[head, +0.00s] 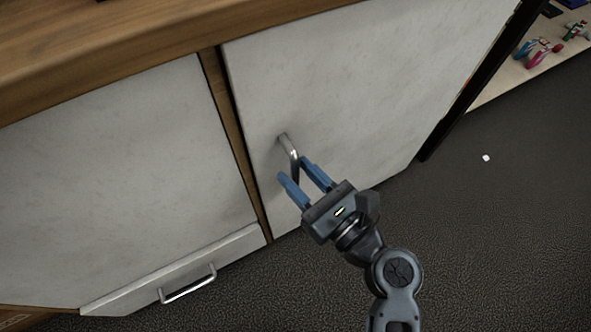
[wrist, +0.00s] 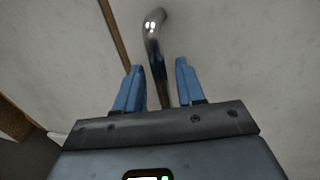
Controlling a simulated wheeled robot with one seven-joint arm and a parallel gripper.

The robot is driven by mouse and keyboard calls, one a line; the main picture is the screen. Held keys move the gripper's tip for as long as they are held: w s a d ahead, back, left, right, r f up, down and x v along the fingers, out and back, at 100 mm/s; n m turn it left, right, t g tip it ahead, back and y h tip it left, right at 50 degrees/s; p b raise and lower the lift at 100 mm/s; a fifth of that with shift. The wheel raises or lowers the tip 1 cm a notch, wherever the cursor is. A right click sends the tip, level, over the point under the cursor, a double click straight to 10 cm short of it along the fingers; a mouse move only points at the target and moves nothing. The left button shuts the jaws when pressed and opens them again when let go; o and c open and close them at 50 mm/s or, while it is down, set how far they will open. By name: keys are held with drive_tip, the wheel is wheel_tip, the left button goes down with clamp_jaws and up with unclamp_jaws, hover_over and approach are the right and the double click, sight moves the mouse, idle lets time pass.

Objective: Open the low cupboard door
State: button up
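The low cupboard door (head: 340,90) is a pale grey panel on the right of the cabinet, and it looks shut. Its metal bar handle (head: 287,148) is upright near the door's left edge. My gripper (head: 297,168) is at the handle, with its two blue fingers apart. In the wrist view the handle (wrist: 153,28) runs down between the open fingers (wrist: 157,80), with a gap showing on each side. The lower end of the handle is hidden behind the gripper body.
A second pale panel (head: 120,180) is to the left, above a drawer front with its own bar handle (head: 188,284). A wooden top (head: 150,50) runs above. Dark floor (head: 500,220) is open at the right, with a small white object (head: 486,158). A shelf with toys (head: 540,55) stands far right.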

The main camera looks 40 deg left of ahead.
drive_tip(key=shift+w+a, duration=0.1)
drive_tip(key=shift+a, duration=0.65)
drive_tip(key=shift+c, duration=0.5)
clamp_jaws()
